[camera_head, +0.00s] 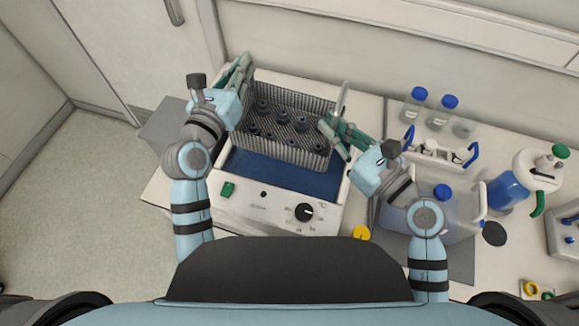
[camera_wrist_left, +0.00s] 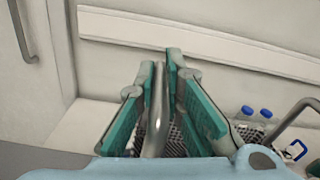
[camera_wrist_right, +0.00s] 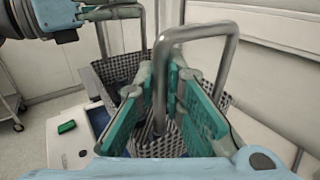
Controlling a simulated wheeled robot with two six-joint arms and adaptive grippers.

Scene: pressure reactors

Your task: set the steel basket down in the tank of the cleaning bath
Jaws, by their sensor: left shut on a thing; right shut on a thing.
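The steel basket (camera_head: 290,155), a mesh box with several dark parts in it, hangs over the back of the cleaning bath (camera_head: 245,208). The blue tank (camera_head: 285,178) shows in front of the basket; how high the basket is above it is hard to tell. My left gripper (camera_head: 242,70) is shut on the basket's left handle, a steel bar (camera_wrist_left: 157,115) between its fingers. My right gripper (camera_head: 332,128) is shut on the right handle (camera_wrist_right: 160,90). The basket hides the back of the tank.
Right of the bath are blue-capped bottles (camera_head: 448,104), a white carrier with blue handles (camera_head: 440,155), a clear container (camera_head: 425,195) beside my right arm, and a wash bottle (camera_head: 510,190). A yellow round item (camera_head: 362,233) lies near the bath's front right. A wall stands behind.

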